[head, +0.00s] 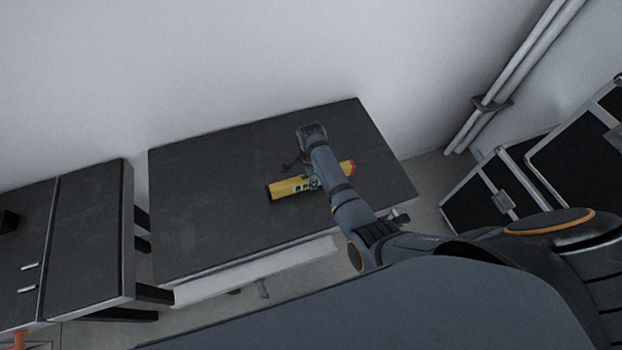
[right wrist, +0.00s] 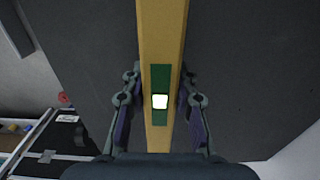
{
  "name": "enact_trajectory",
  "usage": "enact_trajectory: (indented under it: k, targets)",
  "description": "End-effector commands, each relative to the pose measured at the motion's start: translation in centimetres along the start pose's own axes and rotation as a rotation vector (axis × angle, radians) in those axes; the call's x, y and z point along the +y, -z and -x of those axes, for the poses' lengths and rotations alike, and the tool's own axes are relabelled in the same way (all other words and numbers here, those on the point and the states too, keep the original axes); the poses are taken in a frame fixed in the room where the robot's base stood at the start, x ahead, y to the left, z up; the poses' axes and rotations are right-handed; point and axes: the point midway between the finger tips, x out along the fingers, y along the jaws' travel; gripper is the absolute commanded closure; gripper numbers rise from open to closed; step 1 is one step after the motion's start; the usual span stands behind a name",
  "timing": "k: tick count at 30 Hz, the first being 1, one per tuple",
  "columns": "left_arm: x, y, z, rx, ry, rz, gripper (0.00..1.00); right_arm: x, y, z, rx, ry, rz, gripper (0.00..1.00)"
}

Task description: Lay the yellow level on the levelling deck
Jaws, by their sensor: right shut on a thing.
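The yellow level (head: 290,188) is over the dark top of a table in the head view, with a red end to the right of my arm. In the right wrist view the level (right wrist: 162,40) runs up the picture between the fingers, with a green patch and a bright vial. My right gripper (right wrist: 160,100) is shut on the level near its middle; in the head view the gripper (head: 309,183) is partly hidden by my arm. The dark tabletop (head: 210,215) appears to be the levelling deck. I cannot tell whether the level touches it. My left gripper is not in view.
A second dark-topped table (head: 90,230) stands to the left across a narrow gap. Black cases with metal edges (head: 490,195) stand at the right. A white wall is behind, with pipes (head: 510,75) at the right. The tabletop left of the level is clear.

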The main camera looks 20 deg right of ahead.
Motion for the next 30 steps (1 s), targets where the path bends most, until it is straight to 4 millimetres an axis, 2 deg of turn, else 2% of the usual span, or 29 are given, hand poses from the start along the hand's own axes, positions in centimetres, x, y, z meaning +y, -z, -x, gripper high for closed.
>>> enact_trajectory:
  k: [1, 14, 26, 27, 30]
  targets:
    - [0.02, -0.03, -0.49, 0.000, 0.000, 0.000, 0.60, -0.07, -0.02, -0.38, 0.000, 0.002, 0.000, 1.00]
    - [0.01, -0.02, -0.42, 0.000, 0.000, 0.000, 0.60, -0.05, -0.02, -0.33, 0.000, 0.001, 0.000, 1.00]
    - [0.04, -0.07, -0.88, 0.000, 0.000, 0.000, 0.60, -0.05, -0.01, -1.14, 0.000, 0.001, 0.000, 1.00]
    - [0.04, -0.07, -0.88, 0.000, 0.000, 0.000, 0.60, -0.06, -0.01, -1.15, 0.000, 0.001, 0.000, 0.71]
    - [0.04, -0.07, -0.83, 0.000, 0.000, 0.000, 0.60, -0.05, -0.01, -1.09, 0.000, 0.001, 0.000, 0.57]
